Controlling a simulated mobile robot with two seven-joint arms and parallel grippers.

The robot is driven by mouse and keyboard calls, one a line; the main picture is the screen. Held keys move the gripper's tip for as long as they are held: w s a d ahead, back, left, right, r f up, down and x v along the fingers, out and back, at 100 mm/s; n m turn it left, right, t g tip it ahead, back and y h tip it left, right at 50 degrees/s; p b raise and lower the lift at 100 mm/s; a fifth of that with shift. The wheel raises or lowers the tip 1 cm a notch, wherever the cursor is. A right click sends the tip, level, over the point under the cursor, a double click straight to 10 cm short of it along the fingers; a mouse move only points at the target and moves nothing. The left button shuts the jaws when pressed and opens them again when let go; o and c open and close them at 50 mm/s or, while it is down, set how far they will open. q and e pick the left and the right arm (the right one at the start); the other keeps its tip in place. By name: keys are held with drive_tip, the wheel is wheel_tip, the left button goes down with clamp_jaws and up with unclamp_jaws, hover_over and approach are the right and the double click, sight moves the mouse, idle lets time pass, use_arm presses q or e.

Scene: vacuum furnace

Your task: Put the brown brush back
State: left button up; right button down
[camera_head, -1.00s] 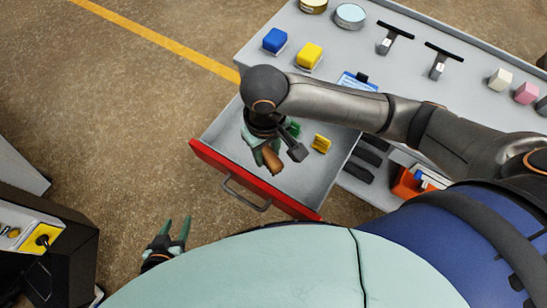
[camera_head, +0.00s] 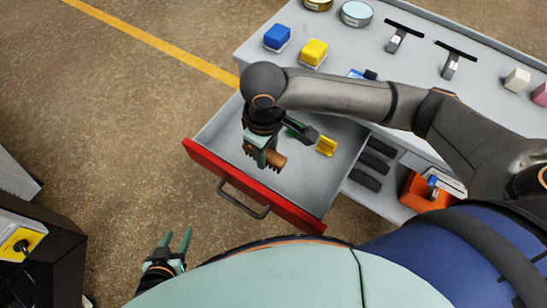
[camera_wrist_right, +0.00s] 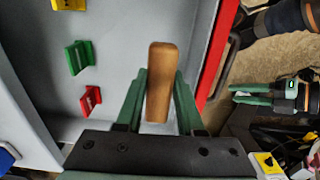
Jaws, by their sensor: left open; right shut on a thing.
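The brown brush (camera_head: 276,160) is held in my right gripper (camera_head: 262,158) above the open drawer, near its red front. In the right wrist view the brush's wooden body (camera_wrist_right: 161,75) stands between the two green fingers (camera_wrist_right: 160,100). In the head view dark bristles show at its lower side. The grey drawer (camera_head: 310,182) holds small coloured holders: a yellow one (camera_head: 326,145), a green one (camera_wrist_right: 78,57) and a red one (camera_wrist_right: 91,101). My left gripper (camera_head: 177,247) is open and empty, outside the drawer over the floor.
The grey worktop (camera_head: 415,78) carries a blue block (camera_head: 277,37), a yellow block (camera_head: 314,52), two black T-handled tools and round tins. An orange container (camera_head: 420,192) sits on a shelf right of the drawer. A black machine (camera_head: 50,262) stands at lower left.

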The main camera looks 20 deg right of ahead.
sight(273, 159)
drive_tip(key=shift+w+d+f, duration=0.25)
drive_tip(key=shift+d+f, duration=0.15)
drive_tip(key=shift+f, duration=0.2)
drive_tip(key=shift+w+d+f, duration=0.2)
drive_tip(key=shift+d+f, duration=0.15)
drive_tip(key=shift+f, duration=0.2)
drive_tip(key=f, duration=0.2)
drive_tip(key=f+b, duration=0.1)
drive_tip(key=shift+w+d+f, duration=0.1)
drive_tip(key=shift+w+d, duration=0.05)
drive_tip(key=shift+d, duration=0.1)
use_arm(q)
drive_tip(key=shift+w+d+f, duration=0.1)
drive_tip(key=shift+w+d, duration=0.15)
drive_tip(key=shift+d, duration=0.25)
use_arm(e)
drive_tip(key=shift+f, duration=0.15)
drive_tip(key=shift+f, duration=0.1)
drive_tip(key=c, duration=0.9)
unclamp_jaws()
drive_tip(key=o, duration=0.4)
use_arm(q)
drive_tip(key=shift+a+f, duration=0.2)
drive_tip(key=shift+a, duration=0.05)
drive_tip(key=shift+s, duration=0.1)
